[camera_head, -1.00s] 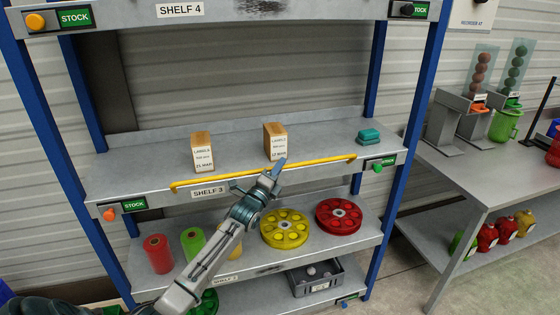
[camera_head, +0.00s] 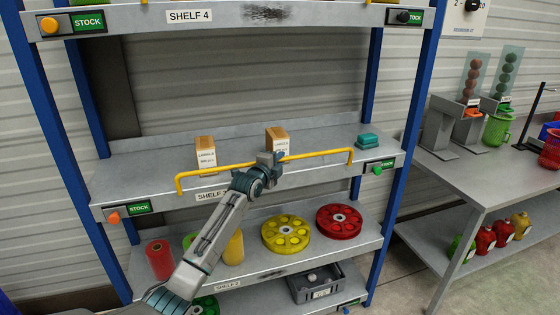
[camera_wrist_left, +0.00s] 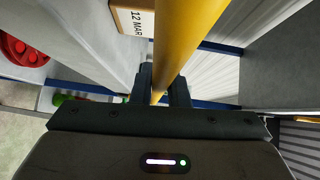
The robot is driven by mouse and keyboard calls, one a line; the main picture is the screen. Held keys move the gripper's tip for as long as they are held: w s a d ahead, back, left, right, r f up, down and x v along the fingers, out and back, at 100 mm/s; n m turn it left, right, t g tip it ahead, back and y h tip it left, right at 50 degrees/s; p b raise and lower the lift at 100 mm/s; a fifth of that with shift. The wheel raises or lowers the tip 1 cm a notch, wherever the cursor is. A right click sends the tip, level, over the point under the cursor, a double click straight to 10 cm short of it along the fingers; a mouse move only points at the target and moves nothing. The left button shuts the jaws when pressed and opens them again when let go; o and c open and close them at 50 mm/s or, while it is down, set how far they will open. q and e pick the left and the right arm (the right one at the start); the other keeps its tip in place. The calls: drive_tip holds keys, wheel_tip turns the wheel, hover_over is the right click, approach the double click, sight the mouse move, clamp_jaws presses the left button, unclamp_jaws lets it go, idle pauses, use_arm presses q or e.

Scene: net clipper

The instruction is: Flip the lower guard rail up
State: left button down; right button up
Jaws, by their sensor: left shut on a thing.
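The lower guard rail (camera_head: 220,169) is a yellow bar along the front of Shelf 3, in the head view. Its bent ends drop toward the shelf's front edge, and the bar stands a little above that edge. My left gripper (camera_head: 271,158) is at the bar, right of its middle, and shut on it. In the left wrist view the yellow bar (camera_wrist_left: 186,35) passes between the two dark fingers of the left gripper (camera_wrist_left: 162,88). The gripper hides a short part of the bar. My right gripper is not in view.
Two label boxes, one left (camera_head: 205,154) and one right (camera_head: 277,138), stand behind the rail. Teal items (camera_head: 368,141) lie at the shelf's right. Yellow (camera_head: 286,233) and red (camera_head: 339,221) reels lie on the shelf below. Open space lies above Shelf 3.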

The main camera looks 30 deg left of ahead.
use_arm(q)
drive_tip(key=shift+w+a+n+g, duration=0.3)
drive_tip(key=shift+a+n+g, duration=0.1)
drive_tip(key=shift+n+g, duration=0.1)
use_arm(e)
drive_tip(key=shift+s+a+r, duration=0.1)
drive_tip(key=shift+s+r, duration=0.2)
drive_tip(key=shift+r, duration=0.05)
use_arm(q)
drive_tip(key=shift+r, duration=0.1)
drive_tip(key=c, duration=1.4)
unclamp_jaws()
